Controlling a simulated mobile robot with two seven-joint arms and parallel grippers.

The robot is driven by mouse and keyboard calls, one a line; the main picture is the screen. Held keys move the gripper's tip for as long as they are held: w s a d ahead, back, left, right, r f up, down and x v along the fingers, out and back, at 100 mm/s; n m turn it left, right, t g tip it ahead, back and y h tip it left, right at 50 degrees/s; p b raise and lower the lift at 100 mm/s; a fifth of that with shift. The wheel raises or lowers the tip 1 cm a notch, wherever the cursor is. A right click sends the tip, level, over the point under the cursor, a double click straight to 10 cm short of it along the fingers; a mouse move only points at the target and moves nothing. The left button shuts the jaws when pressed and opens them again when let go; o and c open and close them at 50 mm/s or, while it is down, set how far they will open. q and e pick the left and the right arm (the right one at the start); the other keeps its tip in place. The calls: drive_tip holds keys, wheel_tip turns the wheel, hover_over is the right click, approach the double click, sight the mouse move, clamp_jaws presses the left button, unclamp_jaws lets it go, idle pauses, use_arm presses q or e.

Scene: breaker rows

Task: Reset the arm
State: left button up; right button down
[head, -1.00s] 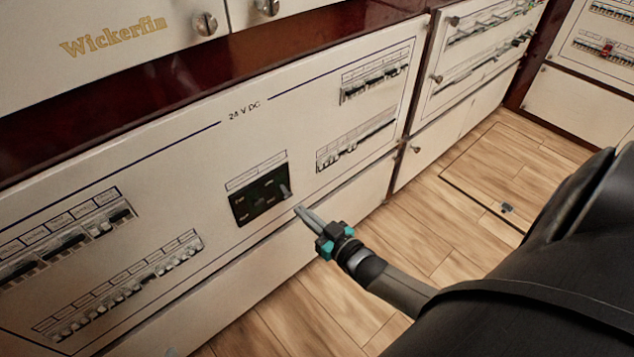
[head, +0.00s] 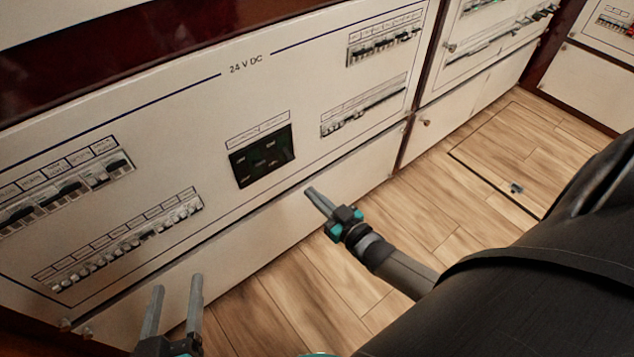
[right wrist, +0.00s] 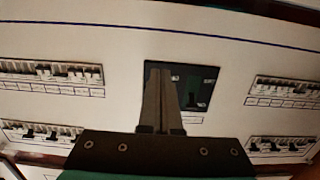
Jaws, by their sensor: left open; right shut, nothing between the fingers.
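My right gripper (head: 320,201) is shut and empty in the head view, in front of the white 24 V DC panel (head: 215,108) and a little below its black switch plate (head: 262,157). In the right wrist view its closed fingers (right wrist: 160,100) overlap the left part of the black switch plate (right wrist: 200,88). Whether they touch the panel cannot be told, but they look apart from it. My left gripper (head: 174,305) is open and empty at the bottom left of the head view, its two fingers spread before the lower white board.
Breaker rows sit at the panel's lower left (head: 125,240), left (head: 65,187), upper right (head: 383,45) and right (head: 362,112). A second cabinet (head: 470,75) stands to the right. The wooden floor (head: 420,205) is clear, with a hatch (head: 520,155) in it.

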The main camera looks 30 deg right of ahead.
idle(0.6)
